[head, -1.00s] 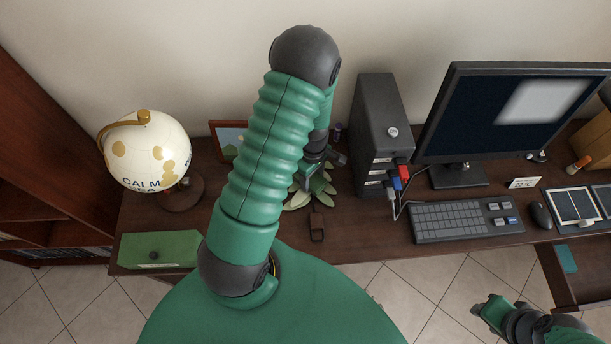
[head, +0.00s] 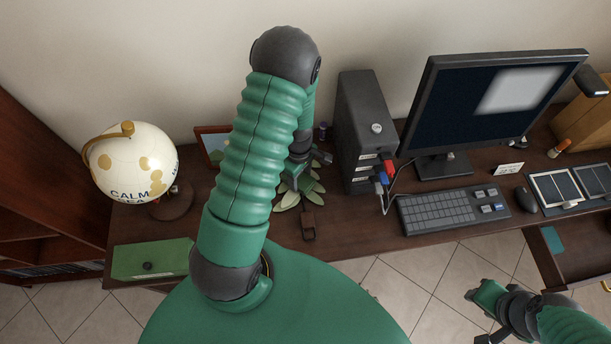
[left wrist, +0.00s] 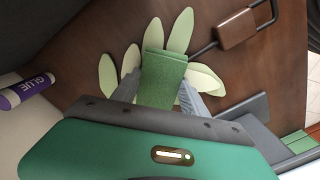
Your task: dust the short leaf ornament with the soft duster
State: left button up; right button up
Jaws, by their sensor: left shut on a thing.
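The short leaf ornament (head: 288,201), a low spread of pale green leaves, sits on the desk, partly hidden behind my left arm. Its leaves also fan out in the left wrist view (left wrist: 180,31). My left gripper (head: 314,158) is over it, shut on a green, fabric-like pad that looks like the soft duster (left wrist: 163,72). In the left wrist view the pad lies across the middle of the leaves; I cannot tell whether it touches them. My right gripper (head: 484,312) is low at the right, away from the desk items; its jaws are unclear.
A brown block with a loop (head: 308,222) lies just in front of the ornament. A dark computer tower (head: 362,125) stands to its right, a globe (head: 135,165) to its left. A picture frame (head: 208,146) and a glue stick (left wrist: 27,91) are close by.

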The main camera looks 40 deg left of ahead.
aim_at(287, 185)
pick_arm(q)
jog(key=shift+s+a, duration=0.6)
jog(key=shift+s, duration=0.15)
jog(key=shift+s+a, duration=0.55)
jog(key=shift+s, duration=0.2)
jog(key=shift+s+a, duration=0.1)
jog(key=shift+s, duration=0.1)
jog(key=shift+w+d+r, duration=0.1)
jog(key=shift+w+d, duration=0.45)
jog(key=shift+w, duration=0.1)
jog(key=shift+w+d+p, duration=0.25)
jog(key=shift+w+p, duration=0.1)
jog(key=shift+w, duration=0.05)
jog(key=shift+w+d, duration=0.45)
jog(key=shift+w, duration=0.05)
jog(key=shift+w+d+p, duration=0.35)
jog(key=shift+w+d, duration=0.05)
jog(key=shift+w, duration=0.15)
jog(key=shift+w+d+f, duration=0.2)
jog(key=shift+w+d, duration=0.4)
jog(key=shift+r, duration=0.15)
